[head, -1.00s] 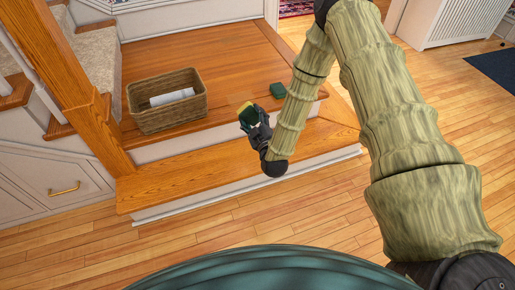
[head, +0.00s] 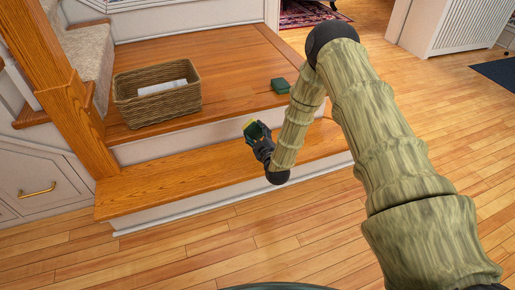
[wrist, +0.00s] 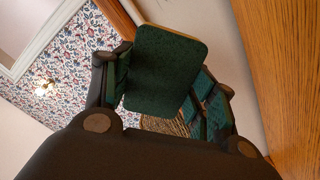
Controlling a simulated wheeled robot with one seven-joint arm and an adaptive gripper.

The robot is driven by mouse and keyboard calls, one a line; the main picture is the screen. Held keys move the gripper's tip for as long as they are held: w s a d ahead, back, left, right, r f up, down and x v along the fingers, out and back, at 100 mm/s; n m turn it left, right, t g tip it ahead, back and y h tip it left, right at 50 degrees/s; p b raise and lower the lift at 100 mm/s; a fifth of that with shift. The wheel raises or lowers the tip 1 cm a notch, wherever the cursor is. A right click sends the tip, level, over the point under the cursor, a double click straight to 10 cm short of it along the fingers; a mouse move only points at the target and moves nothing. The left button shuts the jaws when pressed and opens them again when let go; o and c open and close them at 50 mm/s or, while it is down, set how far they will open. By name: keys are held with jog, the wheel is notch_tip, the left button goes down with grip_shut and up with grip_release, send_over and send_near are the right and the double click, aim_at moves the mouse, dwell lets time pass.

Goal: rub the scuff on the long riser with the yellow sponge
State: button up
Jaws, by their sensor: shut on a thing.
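My gripper (head: 259,140) is shut on the yellow sponge (wrist: 165,70), whose dark green face fills the middle of the wrist view with a thin yellow edge. In the head view the sponge is small, partly hidden by the fingers, in front of the upper step. The long pale riser (head: 190,140) runs between the lower wooden tread and the upper landing. The sponge looks close to this riser; I cannot tell whether it touches. I make out no scuff; my gripper and arm cover part of the riser.
A wicker basket (head: 150,112) with a white roll (head: 163,88) stands on the landing. A dark green block (head: 281,85) lies near the landing's right edge. A wooden newel post (head: 62,90) rises at the left. The floor (head: 200,255) in front is clear.

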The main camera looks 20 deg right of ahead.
aim_at(257, 138)
jog(key=f+b, duration=0.1)
jog(key=w+f+b, duration=0.1)
jog(key=f, duration=0.1)
jog(key=w+d+f+b, duration=0.1)
jog(key=f, duration=0.1)
jog(key=shift+f, duration=0.1)
jog(key=shift+w+d+f+b, duration=0.15)
jog(key=shift+w+f+b, duration=0.2)
jog(key=shift+f+b, duration=0.25)
jog(key=shift+w+b, duration=1.5)
jog(key=shift+w, duration=0.9)
jog(key=shift+w+r, duration=0.15)
jog(key=shift+w, duration=0.4)
jog(key=shift+w+b, duration=0.4)
jog(key=shift+w, duration=0.5)
